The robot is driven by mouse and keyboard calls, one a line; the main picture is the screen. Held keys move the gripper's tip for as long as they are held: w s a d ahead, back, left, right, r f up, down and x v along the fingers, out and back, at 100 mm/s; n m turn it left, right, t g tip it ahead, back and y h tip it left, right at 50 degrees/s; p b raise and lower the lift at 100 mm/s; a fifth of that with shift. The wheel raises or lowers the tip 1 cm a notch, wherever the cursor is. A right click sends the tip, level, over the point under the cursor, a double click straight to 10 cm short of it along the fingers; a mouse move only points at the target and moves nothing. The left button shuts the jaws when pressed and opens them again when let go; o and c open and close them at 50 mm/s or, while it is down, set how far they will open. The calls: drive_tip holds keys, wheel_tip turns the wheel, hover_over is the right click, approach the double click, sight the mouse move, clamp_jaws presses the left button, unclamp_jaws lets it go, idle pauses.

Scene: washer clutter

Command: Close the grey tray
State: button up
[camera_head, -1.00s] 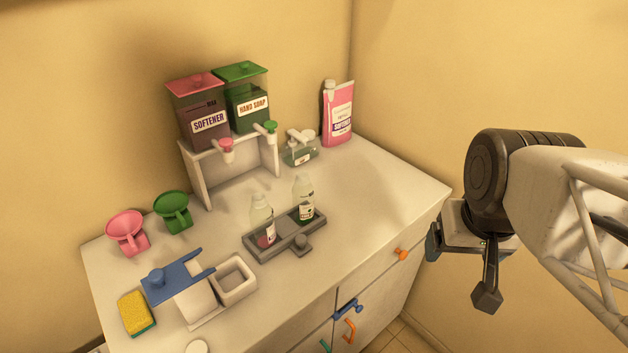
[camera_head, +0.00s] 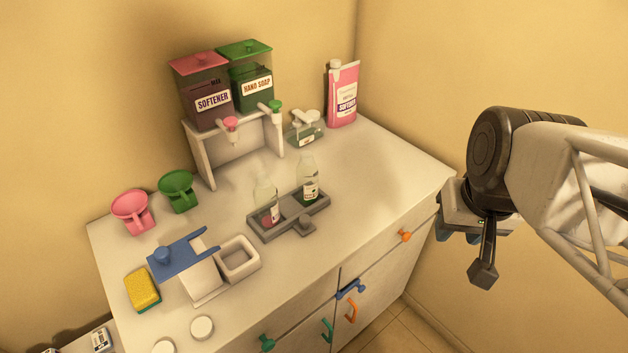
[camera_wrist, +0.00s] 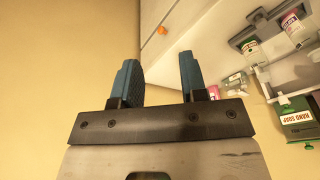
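The grey tray (camera_head: 261,232) lies on the white counter with a short grey handle (camera_head: 304,228) toward the front edge. Two clear bottles stand in it, one with pink liquid (camera_head: 266,202) and one with green liquid (camera_head: 309,182). The tray also shows at the top right of the wrist view (camera_wrist: 245,34). My gripper (camera_head: 460,236) is off to the right of the counter, well apart from the tray. In the wrist view its two blue fingers (camera_wrist: 158,80) are spread with nothing between them.
A dispenser stand (camera_head: 205,160) with softener and hand soap tanks stands behind the tray. A pink softener pouch (camera_head: 342,95) is at the back right. The counter right of the tray is clear.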

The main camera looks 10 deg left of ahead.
drive_tip(key=w+a+f+y, duration=0.2)
drive_tip(key=a, duration=0.1)
drive_tip(key=shift+w+a+f+g, duration=0.2)
drive_tip(key=shift+w+f+g, duration=0.1)
drive_tip(key=shift+w+f, duration=0.05)
clamp_jaws()
drive_tip(key=w+a+f+m+y, duration=0.3)
drive_tip(key=w+a+f+y, duration=0.2)
drive_tip(key=w+a+f, duration=0.3)
drive_tip(key=shift+w+a+f+y, duration=0.4)
drive_tip(key=shift+w+f, duration=0.25)
drive_tip(key=shift+w, duration=0.45)
